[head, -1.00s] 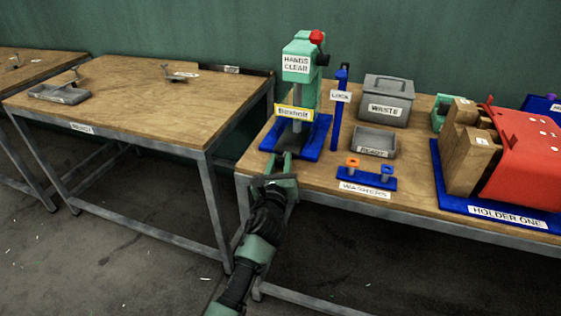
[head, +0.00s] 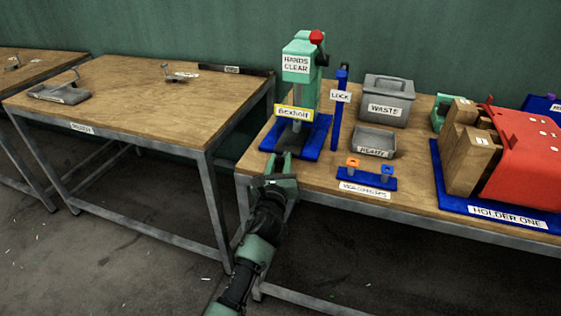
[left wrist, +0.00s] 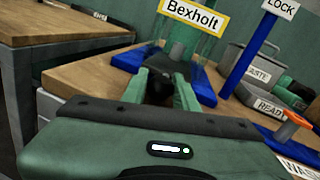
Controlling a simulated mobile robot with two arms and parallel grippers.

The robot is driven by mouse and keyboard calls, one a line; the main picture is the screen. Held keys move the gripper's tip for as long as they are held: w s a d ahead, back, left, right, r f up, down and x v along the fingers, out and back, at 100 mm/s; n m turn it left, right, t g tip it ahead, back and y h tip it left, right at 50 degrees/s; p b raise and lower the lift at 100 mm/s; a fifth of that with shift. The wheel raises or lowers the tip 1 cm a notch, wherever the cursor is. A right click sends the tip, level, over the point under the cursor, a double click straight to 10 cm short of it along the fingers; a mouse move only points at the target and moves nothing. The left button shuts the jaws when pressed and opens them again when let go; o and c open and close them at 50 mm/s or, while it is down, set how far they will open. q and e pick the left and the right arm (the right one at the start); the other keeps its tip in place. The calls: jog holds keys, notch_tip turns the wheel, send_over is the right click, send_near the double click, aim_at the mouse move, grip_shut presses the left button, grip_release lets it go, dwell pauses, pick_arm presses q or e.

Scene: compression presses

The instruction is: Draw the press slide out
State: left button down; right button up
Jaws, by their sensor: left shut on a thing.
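The green press (head: 302,72) with a red knob stands on a blue base (head: 316,142) near the bench's left front corner. It bears "HANDS CLEAR" and yellow-edged "Bexholt" labels. My left gripper (head: 283,159) is at the front of the press base, low over the bench's front edge. In the left wrist view its fingers (left wrist: 161,88) are shut on a dark part between them, at the front of the press slide (left wrist: 159,90). The fingers hide most of that part. My right gripper is in neither view.
Right of the press stand a blue "LOCK" post (head: 340,118), a grey waste bin (head: 388,98), a small "READY" tray (head: 373,140) and a washer stand (head: 366,181). A red holder (head: 520,155) is farther right. Another table (head: 150,105) is left, across a gap.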

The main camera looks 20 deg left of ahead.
pick_arm(q)
jog(key=shift+s, duration=0.3)
jog(key=s+p, duration=0.3)
jog(key=s, duration=0.7)
jog(key=shift+a+p, duration=0.2)
jog(key=shift+p, duration=0.1)
jog(key=c, duration=1.1)
grip_release()
jog(key=s, duration=0.2)
jog(key=s+d, duration=0.1)
jog(key=s, duration=0.2)
jog(key=s+b, duration=0.1)
jog(key=s, duration=0.1)
jog(key=shift+s+d, duration=0.15)
jog(key=shift+s, duration=0.2)
jog(key=shift+f, duration=0.1)
